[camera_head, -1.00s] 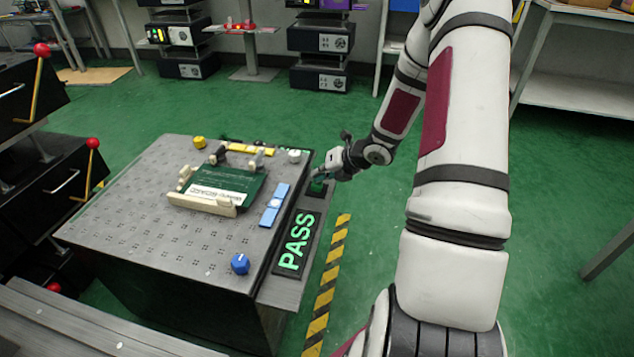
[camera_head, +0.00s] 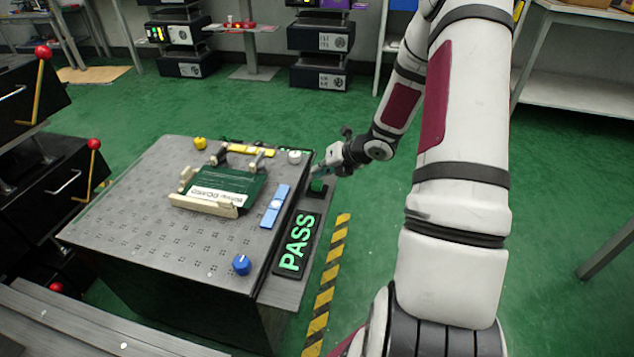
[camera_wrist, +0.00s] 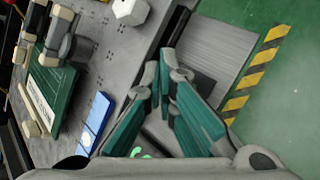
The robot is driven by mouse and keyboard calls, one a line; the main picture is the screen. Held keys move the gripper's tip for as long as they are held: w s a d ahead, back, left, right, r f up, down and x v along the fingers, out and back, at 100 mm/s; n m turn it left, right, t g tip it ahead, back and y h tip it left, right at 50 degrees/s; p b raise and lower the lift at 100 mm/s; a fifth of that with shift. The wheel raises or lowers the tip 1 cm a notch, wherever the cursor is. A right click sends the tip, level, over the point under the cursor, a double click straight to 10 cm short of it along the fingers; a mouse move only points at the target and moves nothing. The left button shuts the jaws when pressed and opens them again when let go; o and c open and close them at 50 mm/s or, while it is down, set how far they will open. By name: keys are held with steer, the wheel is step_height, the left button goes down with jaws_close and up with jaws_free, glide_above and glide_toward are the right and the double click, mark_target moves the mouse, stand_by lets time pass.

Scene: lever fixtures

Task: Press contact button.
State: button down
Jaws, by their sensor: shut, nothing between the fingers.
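The contact button is a green cap (camera_head: 317,186) on a black base at the right edge of the grey perforated table (camera_head: 150,220), in the head view. My gripper (camera_head: 319,171) is just above and behind it in that view, with a small gap seeming to show between fingertips and cap. In the wrist view my gripper (camera_wrist: 165,68) has its teal fingers brought together at the tips, with nothing held. The fingers cover most of the button's spot there; I cannot make out the cap. A sign (camera_head: 297,243) beside the button shows PASS in lit green letters.
A green board in a cream fixture (camera_head: 203,205) stands on the table. A blue bar (camera_head: 275,206), a blue knob (camera_head: 241,264), a white knob (camera_head: 294,157) and a yellow knob (camera_head: 200,143) surround it. Red-knobbed levers (camera_head: 94,144) stand left.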

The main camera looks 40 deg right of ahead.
mark_target(319, 181)
steer(key=shift+r+p, duration=1.7)
steer(key=shift+r, duration=0.75)
